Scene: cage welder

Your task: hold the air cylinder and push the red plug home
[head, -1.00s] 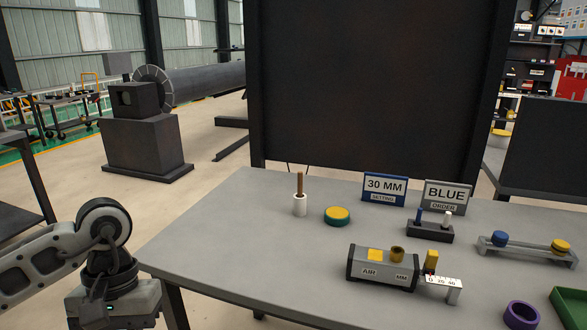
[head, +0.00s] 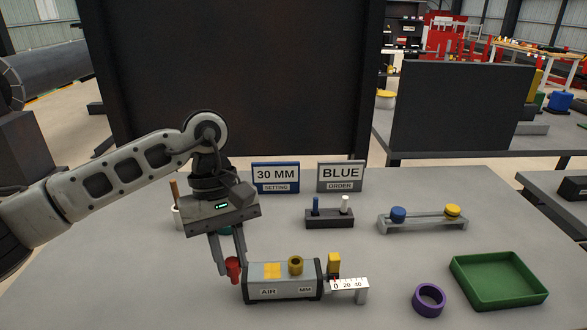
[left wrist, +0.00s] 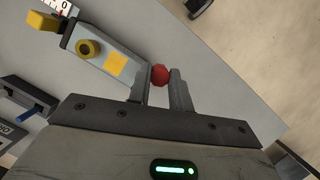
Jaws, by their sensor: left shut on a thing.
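The air cylinder (head: 283,290) is a grey block marked AIR and MM. It lies on the table with a yellow patch and a brass-coloured port (head: 295,265) on top, and also shows in the left wrist view (left wrist: 104,50). My left gripper (head: 231,268) points down at the cylinder's left end. It is shut on the red plug (head: 233,272), which shows between the fingers in the left wrist view (left wrist: 159,75). The plug is beside that end; I cannot tell whether it touches. A yellow block (head: 334,262) and a white scale (head: 350,284) are at the right end. My right gripper is not in view.
Signs reading 30 MM SETTING (head: 275,177) and BLUE ORDER (head: 341,176) stand behind. A dark holder (head: 329,222) has blue and white pegs. A grey rack (head: 424,226), a purple ring (head: 429,300) and a green tray (head: 497,278) are at right.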

